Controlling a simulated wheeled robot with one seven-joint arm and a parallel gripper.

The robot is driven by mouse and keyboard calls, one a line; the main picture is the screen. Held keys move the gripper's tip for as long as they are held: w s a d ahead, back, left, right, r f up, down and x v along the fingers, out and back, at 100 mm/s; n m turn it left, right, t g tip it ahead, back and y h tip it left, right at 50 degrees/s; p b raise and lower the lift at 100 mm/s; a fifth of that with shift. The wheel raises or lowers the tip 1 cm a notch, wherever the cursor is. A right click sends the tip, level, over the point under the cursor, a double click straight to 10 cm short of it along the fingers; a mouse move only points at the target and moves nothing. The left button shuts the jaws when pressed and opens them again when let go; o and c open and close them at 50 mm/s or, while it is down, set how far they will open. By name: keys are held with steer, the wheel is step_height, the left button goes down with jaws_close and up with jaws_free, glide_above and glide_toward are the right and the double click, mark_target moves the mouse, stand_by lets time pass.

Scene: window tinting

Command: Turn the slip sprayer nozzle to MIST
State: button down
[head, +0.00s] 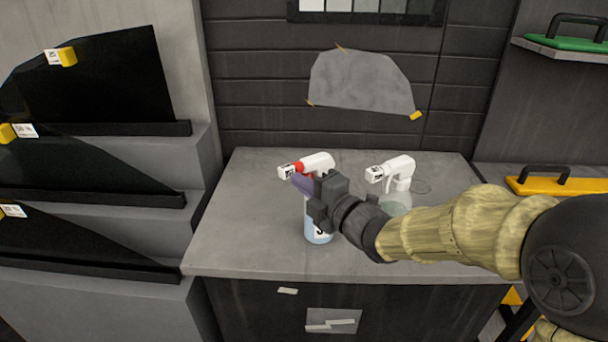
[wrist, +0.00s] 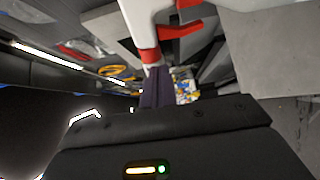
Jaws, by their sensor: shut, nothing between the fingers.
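The slip sprayer (head: 318,160) stands upright on the bench. It has a white head, a red band behind its nozzle, and a blue body labelled S. Its nozzle (head: 287,171) points left and bears a small printed tag, too small to read. My gripper (head: 303,184) is shut and empty, its purple fingers just below the nozzle and in front of the bottle, hiding part of it. In the wrist view, the fingers (wrist: 156,86) end close to the red band (wrist: 150,56) and nozzle; I cannot tell whether they touch. The red trigger (wrist: 181,31) is beside them.
A second, all-white-headed sprayer (head: 398,170) with a pale green body stands to the right, partly behind my arm. The grey bench top (head: 245,235) is clear on the left. Stepped racks with dark film sheets (head: 95,85) stand further left.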

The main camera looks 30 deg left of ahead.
stand_by(0.8)
steer(key=r+b+v, duration=0.1)
steer(key=r+v, duration=0.2)
steer(key=v, duration=1)
steer(key=shift+d, duration=0.3)
steer(key=w+d+f+m+t+h, duration=0.3)
steer(key=w+d+f+m+h, duration=0.25)
steer(key=d+m, duration=0.3)
steer(key=w+d+f+m+t+h, duration=0.35)
steer(key=d+f+m+h, duration=0.2)
steer(key=d+m, duration=0.3)
steer(key=s+d+f+m+g+h, duration=0.25)
steer(key=d+f+m, duration=0.2)
steer(key=d, duration=0.25)
steer(key=s+d+f+m+g+h, duration=0.1)
steer(key=d+f+m+h, duration=0.2)
steer(key=d+m, duration=0.3)
steer(key=s+d+f+m+g, duration=0.4)
steer(key=s+d+m+g, duration=0.1)
steer(key=s, duration=0.4)
steer(key=shift+s+d+f+m+h, duration=0.15)
steer(key=shift+s+f+m+h, duration=0.1)
steer(key=shift+f+m+h, duration=0.15)
